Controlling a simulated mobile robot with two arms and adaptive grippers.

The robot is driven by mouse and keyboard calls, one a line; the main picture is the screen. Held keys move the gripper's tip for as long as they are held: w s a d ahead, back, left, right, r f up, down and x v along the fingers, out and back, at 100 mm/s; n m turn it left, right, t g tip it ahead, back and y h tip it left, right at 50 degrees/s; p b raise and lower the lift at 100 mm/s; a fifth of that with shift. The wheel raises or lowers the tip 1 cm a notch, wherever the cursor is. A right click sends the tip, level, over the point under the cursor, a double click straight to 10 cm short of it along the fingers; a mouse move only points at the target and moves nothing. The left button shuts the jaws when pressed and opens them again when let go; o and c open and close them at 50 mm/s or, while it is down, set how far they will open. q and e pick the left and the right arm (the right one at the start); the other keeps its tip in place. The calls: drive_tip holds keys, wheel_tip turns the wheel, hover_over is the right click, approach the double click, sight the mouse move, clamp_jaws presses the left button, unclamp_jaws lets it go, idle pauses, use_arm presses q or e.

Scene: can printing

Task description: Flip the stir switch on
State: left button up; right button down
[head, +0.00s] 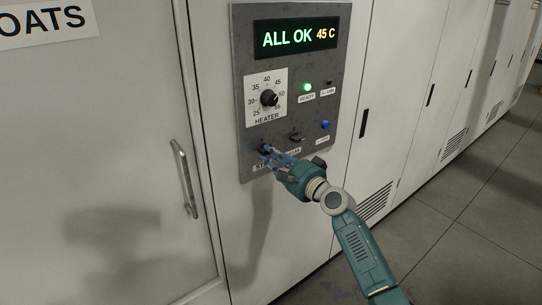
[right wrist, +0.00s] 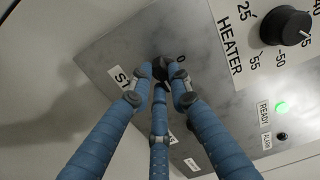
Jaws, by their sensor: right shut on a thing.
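The stir switch (head: 265,148) is a small dark switch low on the left of the grey control panel (head: 250,45), above a label that my gripper partly covers. My right gripper (head: 270,153) is at this switch, its blue fingers closed on it. In the right wrist view, the three fingers of my right gripper (right wrist: 163,82) converge on the dark stir switch (right wrist: 158,67), beside a label starting "ST" (right wrist: 122,77). The fingers hide much of the switch, so its position cannot be told. My left gripper is not in view.
Close by are another switch (head: 296,136), a blue button (head: 325,125) and the heater dial (head: 269,98). The ready lamp (head: 307,87) is green. A door handle (head: 185,178) stands to the left. Open floor lies right.

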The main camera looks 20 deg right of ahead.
drive_tip(key=c, duration=1.6)
unclamp_jaws()
drive_tip(key=shift+s+d, duration=0.1)
drive_tip(key=v, duration=1.2)
